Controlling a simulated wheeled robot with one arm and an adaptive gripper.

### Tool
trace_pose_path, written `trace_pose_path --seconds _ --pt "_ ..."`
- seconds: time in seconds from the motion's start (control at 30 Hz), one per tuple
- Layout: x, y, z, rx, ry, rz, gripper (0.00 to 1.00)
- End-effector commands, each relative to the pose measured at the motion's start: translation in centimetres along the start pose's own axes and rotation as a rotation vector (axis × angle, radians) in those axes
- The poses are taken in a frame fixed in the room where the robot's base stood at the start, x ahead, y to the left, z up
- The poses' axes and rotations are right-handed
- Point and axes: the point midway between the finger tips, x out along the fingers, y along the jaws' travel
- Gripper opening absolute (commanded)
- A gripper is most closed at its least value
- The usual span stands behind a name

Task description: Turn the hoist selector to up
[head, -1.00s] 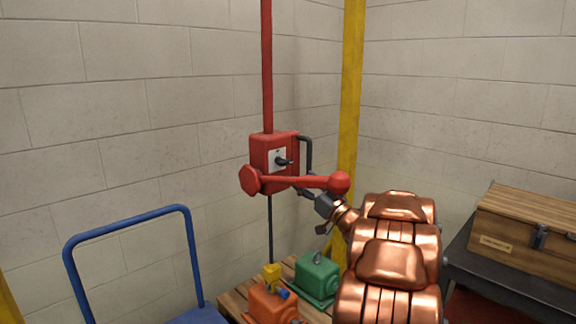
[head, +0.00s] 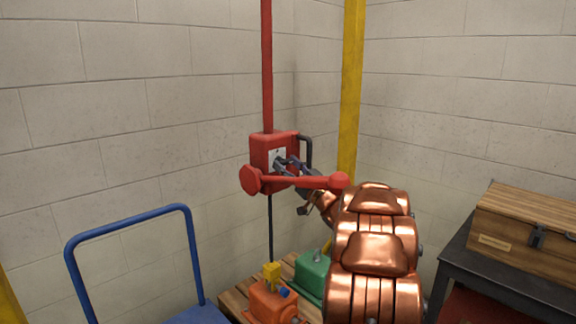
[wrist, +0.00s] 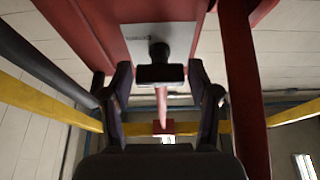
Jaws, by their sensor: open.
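The red hoist control box (head: 262,150) hangs on a red post in the head view. Its pale plate (wrist: 163,38) carries the black selector knob (wrist: 160,68), seen from below in the wrist view. My gripper (head: 286,164) is at the front of the box, with its fingers by the knob. In the wrist view my gripper (wrist: 162,92) is open, one finger on each side of the knob with gaps showing. In the head view the fingers partly hide the knob. The plate's markings are too small to read.
A red lever with a ball end (head: 340,181) crosses below the box, close to my gripper. A dark handle (head: 308,150) is at the box's right. Orange (head: 268,302) and green (head: 312,276) motors sit on a pallet below. A blue cart (head: 128,226) stands left.

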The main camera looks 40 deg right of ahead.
Motion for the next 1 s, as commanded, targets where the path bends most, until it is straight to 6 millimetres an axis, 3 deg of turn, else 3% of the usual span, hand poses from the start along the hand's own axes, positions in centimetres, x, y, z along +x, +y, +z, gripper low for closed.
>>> trace_pose_path --seconds 0.17,0.6,1.0 --pt "-0.02 0.01 -0.01 0.000 0.000 0.000 0.59" --pt "-0.05 0.04 -0.02 -0.001 0.000 0.001 0.15" --pt "-0.12 0.19 0.08 -0.085 0.001 -0.032 0.15"
